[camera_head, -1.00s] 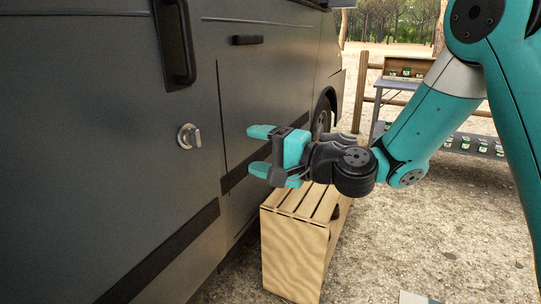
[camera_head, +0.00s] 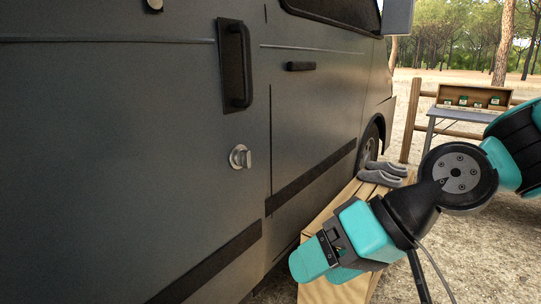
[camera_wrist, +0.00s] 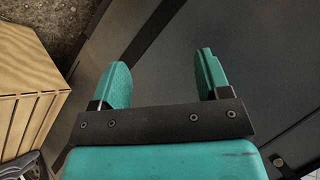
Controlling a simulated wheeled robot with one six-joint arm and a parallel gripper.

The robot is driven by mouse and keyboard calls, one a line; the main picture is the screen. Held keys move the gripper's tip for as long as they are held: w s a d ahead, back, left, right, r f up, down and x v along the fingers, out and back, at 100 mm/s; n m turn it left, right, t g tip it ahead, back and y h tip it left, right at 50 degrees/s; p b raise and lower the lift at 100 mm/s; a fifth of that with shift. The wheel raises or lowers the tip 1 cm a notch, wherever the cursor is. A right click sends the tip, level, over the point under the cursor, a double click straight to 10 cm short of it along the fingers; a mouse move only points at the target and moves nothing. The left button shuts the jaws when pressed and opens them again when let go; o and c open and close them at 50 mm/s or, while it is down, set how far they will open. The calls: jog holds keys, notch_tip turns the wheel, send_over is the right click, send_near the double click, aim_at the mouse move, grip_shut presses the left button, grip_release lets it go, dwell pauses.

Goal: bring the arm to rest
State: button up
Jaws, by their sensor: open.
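My gripper (camera_head: 325,262) is at the lower middle of the head view, in front of the wooden crate and close to the dark van side. In the wrist view my gripper (camera_wrist: 163,80) has its two teal fingers apart, with nothing between them. My arm comes in from the right edge of the head view and partly hides the crate.
The dark van (camera_head: 120,150) fills the left, with a round metal knob (camera_head: 240,157) and a black handle (camera_head: 236,65). A wooden crate (camera_head: 318,292) stands beside it, also in the wrist view (camera_wrist: 25,75). Grey shoes (camera_head: 380,174) lie on it. A table (camera_head: 462,112) stands behind.

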jog(key=s+d+n+g+h, duration=0.1)
jog(key=s+d+n+h, duration=0.1)
jog(key=s+d+h, duration=0.35)
notch_tip(320, 180, up, 25)
jog(key=s+d+p, duration=0.1)
jog(key=s+p, duration=0.1)
jog(key=p, duration=2.3)
jog(key=shift+d+f+y+p, duration=0.2)
jog(key=shift+d+y+p, duration=0.05)
jog(key=shift+y+p, duration=0.1)
jog(key=shift+c, duration=0.2)
